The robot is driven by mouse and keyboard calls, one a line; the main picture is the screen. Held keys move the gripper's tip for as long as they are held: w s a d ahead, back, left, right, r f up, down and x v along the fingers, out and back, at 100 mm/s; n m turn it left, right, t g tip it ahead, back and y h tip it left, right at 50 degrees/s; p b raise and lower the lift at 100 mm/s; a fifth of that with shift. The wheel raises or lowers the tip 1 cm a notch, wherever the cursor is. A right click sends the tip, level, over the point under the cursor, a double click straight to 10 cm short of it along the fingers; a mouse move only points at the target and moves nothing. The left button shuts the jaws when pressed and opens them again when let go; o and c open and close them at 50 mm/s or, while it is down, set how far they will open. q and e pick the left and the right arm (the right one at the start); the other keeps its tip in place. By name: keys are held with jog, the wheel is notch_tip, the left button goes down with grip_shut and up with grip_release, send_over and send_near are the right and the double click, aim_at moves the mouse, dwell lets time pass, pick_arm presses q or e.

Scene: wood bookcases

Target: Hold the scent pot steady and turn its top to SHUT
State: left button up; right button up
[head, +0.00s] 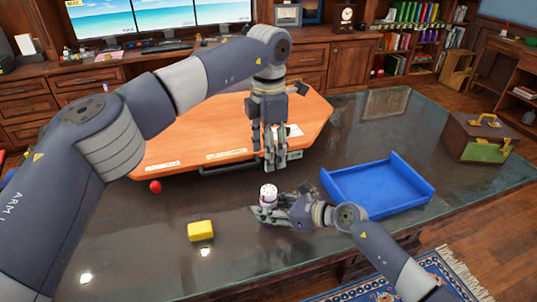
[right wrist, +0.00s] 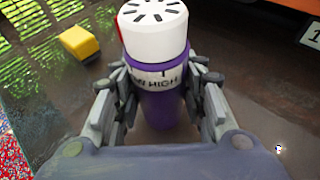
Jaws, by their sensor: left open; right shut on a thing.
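The scent pot (head: 268,194) stands upright on the dark tabletop. In the right wrist view it has a purple body (right wrist: 166,110) and a white slotted top (right wrist: 153,28). A white band below the top bears dark lettering, of which "HIGH" is readable, and a short dark mark. A red mark shows on the top's left side. My right gripper (head: 262,213) is shut on the purple body, one finger on each side. My left gripper (head: 275,166) points down above and behind the pot, open and empty, apart from it.
A yellow block (head: 200,231) lies left of the pot. A blue tray (head: 378,187) is to the right. An orange board (head: 190,141) with a dark handle lies behind. A small red ball (head: 155,187) is at the left. A brown and green box (head: 481,138) stands far right.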

jog(key=o, duration=1.3)
jog(key=shift+c, duration=0.2)
